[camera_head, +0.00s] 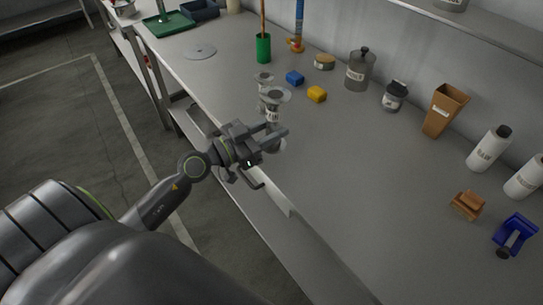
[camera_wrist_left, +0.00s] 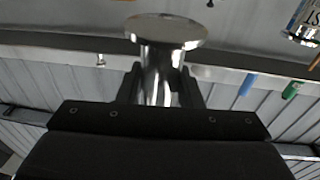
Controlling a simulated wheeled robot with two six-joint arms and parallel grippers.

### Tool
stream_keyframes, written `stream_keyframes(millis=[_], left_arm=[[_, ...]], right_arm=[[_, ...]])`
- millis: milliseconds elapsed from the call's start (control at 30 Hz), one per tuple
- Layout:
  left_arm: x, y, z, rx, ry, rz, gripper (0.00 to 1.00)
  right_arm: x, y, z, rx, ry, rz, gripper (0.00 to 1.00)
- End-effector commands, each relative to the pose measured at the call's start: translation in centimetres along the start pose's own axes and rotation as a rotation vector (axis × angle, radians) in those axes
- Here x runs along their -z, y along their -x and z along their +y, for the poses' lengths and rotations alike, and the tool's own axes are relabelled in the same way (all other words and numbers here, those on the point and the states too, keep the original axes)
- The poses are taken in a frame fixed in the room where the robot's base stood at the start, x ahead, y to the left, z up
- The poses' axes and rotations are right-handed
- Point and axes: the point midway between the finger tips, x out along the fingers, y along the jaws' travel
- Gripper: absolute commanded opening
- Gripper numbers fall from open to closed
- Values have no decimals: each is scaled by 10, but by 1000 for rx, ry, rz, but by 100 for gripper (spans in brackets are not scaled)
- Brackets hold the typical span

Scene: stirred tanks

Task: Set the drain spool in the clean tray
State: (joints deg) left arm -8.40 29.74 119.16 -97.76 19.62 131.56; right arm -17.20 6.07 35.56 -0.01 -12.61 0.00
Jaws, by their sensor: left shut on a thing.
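The drain spool (camera_head: 274,97) is a shiny metal piece with a round flange on top and a narrower neck. My left gripper (camera_head: 272,138) is shut on its neck and holds it upright at the front edge of the bench. In the left wrist view the spool's flange (camera_wrist_left: 166,30) sticks out beyond the fingers, with the neck between them. Whether its lower end touches the bench cannot be told. A green tray (camera_head: 178,27) and a dark tray (camera_head: 205,13) lie at the far end; which is the clean tray cannot be told. My right gripper is not in view.
A similar small flanged metal piece (camera_head: 264,77) stands just behind the spool. A flat grey disc (camera_head: 200,51) lies toward the trays. Bottles line the wall; the front middle bench is clear.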

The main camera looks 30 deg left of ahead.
Motion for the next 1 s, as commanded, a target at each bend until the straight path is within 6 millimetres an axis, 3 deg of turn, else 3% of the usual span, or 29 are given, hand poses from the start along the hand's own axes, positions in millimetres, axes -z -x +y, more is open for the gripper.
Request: stream_keyframes(millis=[33,100,300,467,733,1000], left_arm=[[-5,-4,-20,18,-9,6,0],[-4,-7,-42,45,-10,17,0],[-2,-10,-74,90,-10,33,0],[-17,-9,-75,93,-9,34,0],[-56,-6,-75,92,-8,33,0],[-68,-5,-74,91,-8,33,0]], right_arm=[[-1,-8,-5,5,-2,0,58],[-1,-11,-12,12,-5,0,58],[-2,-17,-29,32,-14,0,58],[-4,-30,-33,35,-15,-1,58],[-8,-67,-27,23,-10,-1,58],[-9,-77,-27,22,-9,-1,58]])
